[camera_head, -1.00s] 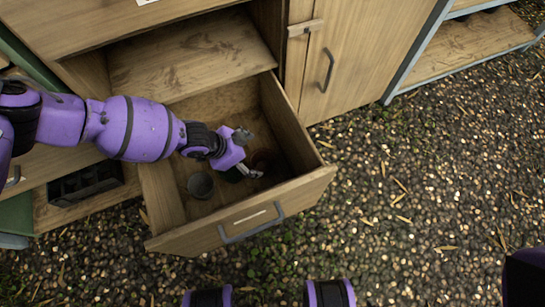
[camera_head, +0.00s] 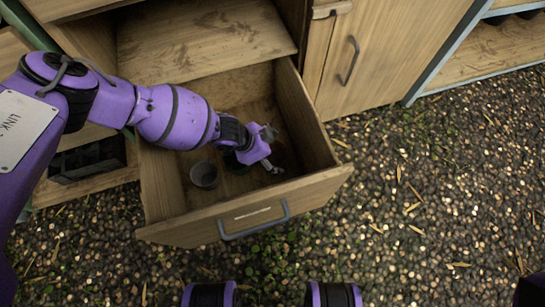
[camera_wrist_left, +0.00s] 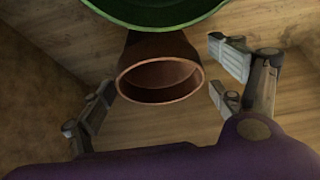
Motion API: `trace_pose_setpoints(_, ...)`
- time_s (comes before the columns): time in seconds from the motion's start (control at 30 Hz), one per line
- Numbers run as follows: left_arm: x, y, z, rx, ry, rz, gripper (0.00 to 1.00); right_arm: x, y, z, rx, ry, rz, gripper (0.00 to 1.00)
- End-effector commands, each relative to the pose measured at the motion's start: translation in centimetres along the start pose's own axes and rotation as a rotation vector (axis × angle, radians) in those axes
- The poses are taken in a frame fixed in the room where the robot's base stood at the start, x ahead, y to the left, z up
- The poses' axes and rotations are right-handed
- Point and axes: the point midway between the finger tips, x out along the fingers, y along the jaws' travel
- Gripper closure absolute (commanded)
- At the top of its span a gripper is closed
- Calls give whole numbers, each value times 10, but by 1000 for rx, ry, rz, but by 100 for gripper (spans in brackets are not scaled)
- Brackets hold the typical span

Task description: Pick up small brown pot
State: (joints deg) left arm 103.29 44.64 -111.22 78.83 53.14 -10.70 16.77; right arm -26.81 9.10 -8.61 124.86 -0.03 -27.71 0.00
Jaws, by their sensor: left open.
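The small brown pot (camera_wrist_left: 160,78) shows in the left wrist view, its round rim facing the camera, between the spread fingers of my left gripper (camera_head: 273,151). The fingers are apart, with visible space between them and the pot's rim. In the head view the gripper is inside the open drawer, toward its right side, and mostly hides the brown pot. A green pot (camera_wrist_left: 155,10) sits directly beyond the brown pot in the wrist view. My right gripper is not in view.
The wooden drawer (camera_head: 255,215) is pulled out, its walls close around the gripper. A grey pot (camera_head: 204,174) stands in it to the left. A closed cabinet door (camera_head: 375,50) is at the right.

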Motion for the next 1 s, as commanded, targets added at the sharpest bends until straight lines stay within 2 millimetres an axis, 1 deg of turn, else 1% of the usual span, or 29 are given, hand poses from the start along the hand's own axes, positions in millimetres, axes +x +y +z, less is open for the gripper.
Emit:
trace_pose_setpoints(0.03, -1, 0, 0, 0, 0, 0, 14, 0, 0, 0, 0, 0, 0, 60)
trace_pose_setpoints(0.07, -1, 0, 0, 0, 0, 0, 18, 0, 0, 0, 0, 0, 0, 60)
trace_pose_setpoints(0.4, -1, 0, 0, 0, 0, 0, 62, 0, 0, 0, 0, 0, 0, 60)
trace_pose_setpoints(0.67, -4, 0, -2, 0, 0, -1, 62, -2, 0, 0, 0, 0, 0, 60)
trace_pose_setpoints(0.77, -15, -1, -8, 1, 1, -2, 62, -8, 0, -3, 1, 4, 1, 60)
trace_pose_setpoints(0.9, -41, -1, -24, 2, 3, -3, 62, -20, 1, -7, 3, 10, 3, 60)
trace_pose_setpoints(1.0, -59, -1, -34, 1, 4, -3, 62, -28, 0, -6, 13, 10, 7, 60)
